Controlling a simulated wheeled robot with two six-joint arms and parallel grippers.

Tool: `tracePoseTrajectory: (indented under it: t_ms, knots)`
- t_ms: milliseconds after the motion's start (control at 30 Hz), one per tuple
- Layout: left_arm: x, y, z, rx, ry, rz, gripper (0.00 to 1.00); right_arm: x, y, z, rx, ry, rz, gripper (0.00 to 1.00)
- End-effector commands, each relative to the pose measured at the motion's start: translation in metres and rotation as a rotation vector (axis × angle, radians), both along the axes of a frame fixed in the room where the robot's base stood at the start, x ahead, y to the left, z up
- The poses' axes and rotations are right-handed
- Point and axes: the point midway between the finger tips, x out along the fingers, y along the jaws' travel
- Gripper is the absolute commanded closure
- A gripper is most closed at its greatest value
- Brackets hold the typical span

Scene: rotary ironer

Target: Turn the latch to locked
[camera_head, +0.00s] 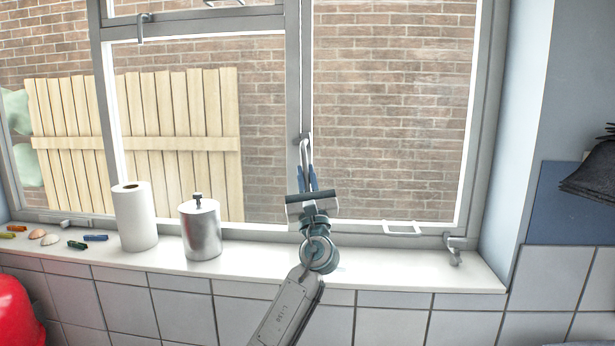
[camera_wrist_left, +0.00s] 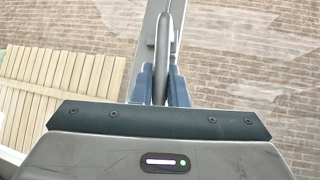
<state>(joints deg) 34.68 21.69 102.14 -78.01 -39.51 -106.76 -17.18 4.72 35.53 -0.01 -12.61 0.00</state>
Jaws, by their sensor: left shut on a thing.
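The latch (camera_head: 305,146) is a grey handle on the window's middle upright frame bar. It hangs down from its mount, close to vertical. In the left wrist view the latch (camera_wrist_left: 162,42) rises as a dark grey bar from between the blue fingers. My left gripper (camera_head: 308,178) reaches up from below and is shut on the lower part of the latch. The same gripper also shows in the left wrist view (camera_wrist_left: 159,85). My right gripper is not in view.
On the white sill (camera_head: 400,268) stand a paper towel roll (camera_head: 136,215) and a metal canister (camera_head: 200,230), left of my arm. Small shells and coloured items lie further left. Another window fitting (camera_head: 454,248) is at the lower right. The sill right of my arm is mostly clear.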

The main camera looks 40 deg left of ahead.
Motion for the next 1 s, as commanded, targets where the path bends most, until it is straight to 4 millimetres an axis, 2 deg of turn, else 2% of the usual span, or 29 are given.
tracePoseTrajectory:
  t_ms: [200,233,333,667,767,1000]
  knots:
    - [0.001,0.0,-0.003,-0.003,0.003,0.0,1.0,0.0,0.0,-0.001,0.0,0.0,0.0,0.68]
    - [0.001,0.0,-0.003,-0.003,0.003,0.0,0.85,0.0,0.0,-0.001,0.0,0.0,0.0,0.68]
    - [0.0,0.0,-0.003,-0.003,0.003,0.0,0.65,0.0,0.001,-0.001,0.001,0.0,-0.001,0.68]
    - [-0.001,-0.002,-0.004,-0.002,0.001,-0.001,0.65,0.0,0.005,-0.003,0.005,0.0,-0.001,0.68]
    - [-0.005,-0.007,-0.013,-0.003,0.001,-0.002,0.65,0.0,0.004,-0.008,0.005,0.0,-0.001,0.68]
    - [-0.029,-0.034,-0.046,-0.003,0.001,-0.002,0.65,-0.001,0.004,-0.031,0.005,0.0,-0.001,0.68]
